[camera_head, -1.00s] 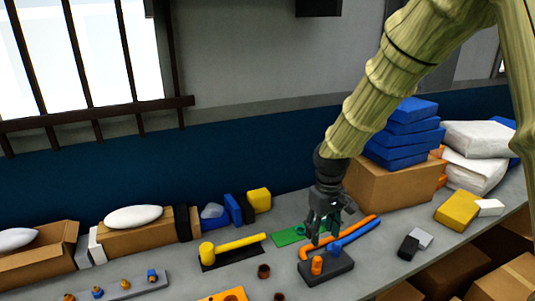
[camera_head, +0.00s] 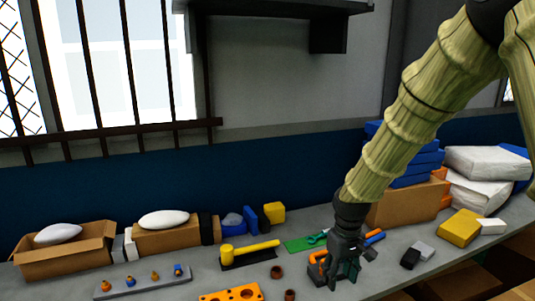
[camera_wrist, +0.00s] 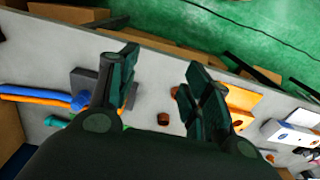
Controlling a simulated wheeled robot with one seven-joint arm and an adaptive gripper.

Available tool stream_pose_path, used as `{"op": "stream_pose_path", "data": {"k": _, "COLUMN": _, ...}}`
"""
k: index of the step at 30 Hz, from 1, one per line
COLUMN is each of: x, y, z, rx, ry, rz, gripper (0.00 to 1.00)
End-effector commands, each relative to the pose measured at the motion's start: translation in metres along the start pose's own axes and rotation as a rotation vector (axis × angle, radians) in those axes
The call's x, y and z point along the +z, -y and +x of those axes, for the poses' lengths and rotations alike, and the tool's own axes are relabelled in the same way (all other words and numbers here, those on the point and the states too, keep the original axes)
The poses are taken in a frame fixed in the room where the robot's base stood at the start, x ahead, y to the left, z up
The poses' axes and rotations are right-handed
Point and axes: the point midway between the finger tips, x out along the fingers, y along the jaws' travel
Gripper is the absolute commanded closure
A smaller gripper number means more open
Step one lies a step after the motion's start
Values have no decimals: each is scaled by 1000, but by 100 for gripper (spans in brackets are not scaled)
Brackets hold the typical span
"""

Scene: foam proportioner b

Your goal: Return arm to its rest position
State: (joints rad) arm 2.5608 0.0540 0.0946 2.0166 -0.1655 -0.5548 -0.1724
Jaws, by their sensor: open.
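My gripper (camera_head: 343,270) hangs at the end of my arm over the grey bench (camera_head: 205,262), in front of the dark block with the orange and blue handles. Its fingers are apart and nothing is between them. In the wrist view my gripper (camera_wrist: 162,85) also shows spread fingers. The dark block (camera_wrist: 84,82) lies to the left of them there, with an orange bar (camera_wrist: 35,101) and a blue bar (camera_wrist: 30,90) beside it. In the head view my gripper hides most of that block. My arm reaches down from the upper right.
A yellow hammer (camera_head: 250,250) lies left of my gripper, near an orange plate (camera_head: 232,293) and small brown cups (camera_head: 277,272). Boxes with white bags stand at the left. A cardboard box (camera_head: 405,204) under blue stacks (camera_head: 425,157) stands close behind my arm. A yellow block (camera_head: 459,228) lies right.

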Motion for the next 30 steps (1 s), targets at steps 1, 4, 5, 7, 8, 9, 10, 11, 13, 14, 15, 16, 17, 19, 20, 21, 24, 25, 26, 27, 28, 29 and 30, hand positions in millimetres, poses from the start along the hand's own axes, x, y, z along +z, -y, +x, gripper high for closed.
{"op": "stream_pose_path", "data": {"k": 1, "x": 3, "y": 1, "z": 9, "rx": -4, "ry": 4, "rz": 4, "gripper": 51}}
{"op": "stream_pose_path", "data": {"k": 4, "x": 8, "y": 3, "z": 26, "rx": -10, "ry": 4, "rz": 14, "gripper": 51}}
{"op": "stream_pose_path", "data": {"k": 5, "x": 9, "y": 4, "z": 31, "rx": -12, "ry": 3, "rz": 17, "gripper": 51}}
{"op": "stream_pose_path", "data": {"k": 7, "x": 13, "y": 5, "z": 44, "rx": -17, "ry": 2, "rz": 26, "gripper": 51}}
{"op": "stream_pose_path", "data": {"k": 8, "x": 15, "y": 6, "z": 51, "rx": -19, "ry": 1, "rz": 30, "gripper": 51}}
{"op": "stream_pose_path", "data": {"k": 9, "x": 18, "y": 7, "z": 59, "rx": -22, "ry": 1, "rz": 36, "gripper": 51}}
{"op": "stream_pose_path", "data": {"k": 10, "x": 21, "y": 8, "z": 67, "rx": -25, "ry": 1, "rz": 41, "gripper": 51}}
{"op": "stream_pose_path", "data": {"k": 11, "x": 24, "y": 10, "z": 74, "rx": -28, "ry": 2, "rz": 47, "gripper": 51}}
{"op": "stream_pose_path", "data": {"k": 13, "x": 32, "y": 12, "z": 93, "rx": -33, "ry": 0, "rz": 60, "gripper": 51}}
{"op": "stream_pose_path", "data": {"k": 14, "x": 36, "y": 14, "z": 103, "rx": -36, "ry": 1, "rz": 67, "gripper": 51}}
{"op": "stream_pose_path", "data": {"k": 15, "x": 43, "y": 16, "z": 117, "rx": -41, "ry": 2, "rz": 76, "gripper": 51}}
{"op": "stream_pose_path", "data": {"k": 16, "x": 48, "y": 18, "z": 127, "rx": -43, "ry": 0, "rz": 85, "gripper": 51}}
{"op": "stream_pose_path", "data": {"k": 17, "x": 54, "y": 20, "z": 139, "rx": -46, "ry": 1, "rz": 94, "gripper": 51}}
{"op": "stream_pose_path", "data": {"k": 19, "x": 70, "y": 25, "z": 166, "rx": -53, "ry": 0, "rz": 118, "gripper": 51}}
{"op": "stream_pose_path", "data": {"k": 20, "x": 77, "y": 27, "z": 177, "rx": -55, "ry": 0, "rz": 128, "gripper": 51}}
{"op": "stream_pose_path", "data": {"k": 21, "x": 87, "y": 30, "z": 191, "rx": -58, "ry": -1, "rz": 141, "gripper": 51}}
{"op": "stream_pose_path", "data": {"k": 24, "x": 113, "y": 38, "z": 224, "rx": -62, "ry": -1, "rz": 173, "gripper": 51}}
{"op": "stream_pose_path", "data": {"k": 25, "x": 121, "y": 40, "z": 233, "rx": -62, "ry": -2, "rz": 184, "gripper": 51}}
{"op": "stream_pose_path", "data": {"k": 26, "x": 130, "y": 43, "z": 242, "rx": -63, "ry": -1, "rz": 195, "gripper": 51}}
{"op": "stream_pose_path", "data": {"k": 27, "x": 142, "y": 46, "z": 253, "rx": -63, "ry": -1, "rz": 209, "gripper": 51}}
{"op": "stream_pose_path", "data": {"k": 28, "x": 150, "y": 48, "z": 261, "rx": -62, "ry": -1, "rz": 219, "gripper": 51}}
{"op": "stream_pose_path", "data": {"k": 29, "x": 160, "y": 50, "z": 269, "rx": -62, "ry": -1, "rz": 229, "gripper": 51}}
{"op": "stream_pose_path", "data": {"k": 30, "x": 171, "y": 53, "z": 279, "rx": -60, "ry": -1, "rz": 241, "gripper": 51}}
